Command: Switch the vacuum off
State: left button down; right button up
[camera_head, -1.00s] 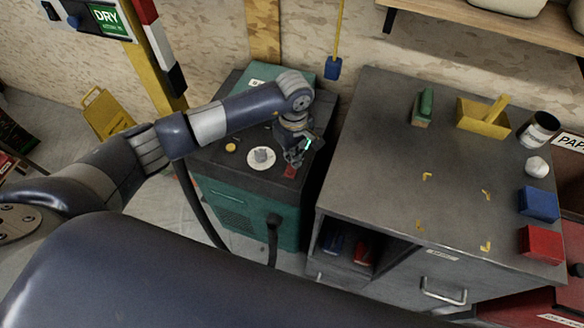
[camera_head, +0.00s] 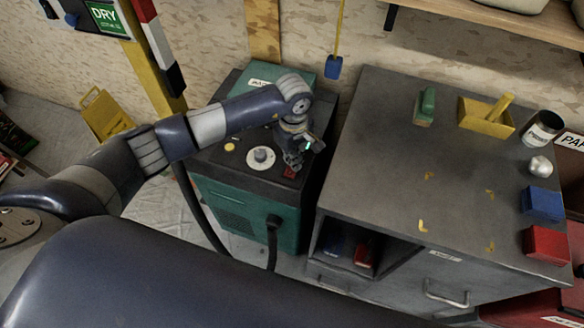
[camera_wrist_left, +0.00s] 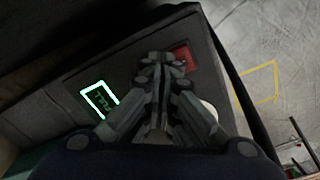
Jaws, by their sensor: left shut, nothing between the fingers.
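The vacuum (camera_head: 228,192) is a green cabinet with a dark top, standing left of the grey workbench. Its top carries a round pale dial (camera_head: 261,159), a small yellow button (camera_head: 229,147) and a red switch (camera_head: 290,172). My left gripper (camera_head: 294,165) is shut and empty, pointing down at the red switch. In the left wrist view the closed fingertips (camera_wrist_left: 163,58) are beside the red switch (camera_wrist_left: 184,60), partly covering it. I cannot tell whether they touch it. A green-lit display (camera_wrist_left: 100,100) shows to the left of the fingers. My right gripper is not in view.
The grey workbench (camera_head: 385,150) stands close on the right, with a green-handled brush (camera_head: 425,106), a yellow tray (camera_head: 484,117), a can (camera_head: 541,129) and blue and red boxes on it. A dark hose (camera_head: 272,240) hangs at the vacuum's front.

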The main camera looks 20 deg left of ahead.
pick_arm(q)
jog(key=shift+f, duration=0.25)
jog(key=shift+r, duration=0.2)
jog(key=shift+r+p, duration=0.35)
jog(key=shift+r, duration=0.2)
jog(key=shift+r+p, duration=1.35)
jog(key=shift+r, duration=1.5)
jog(key=shift+f, duration=0.1)
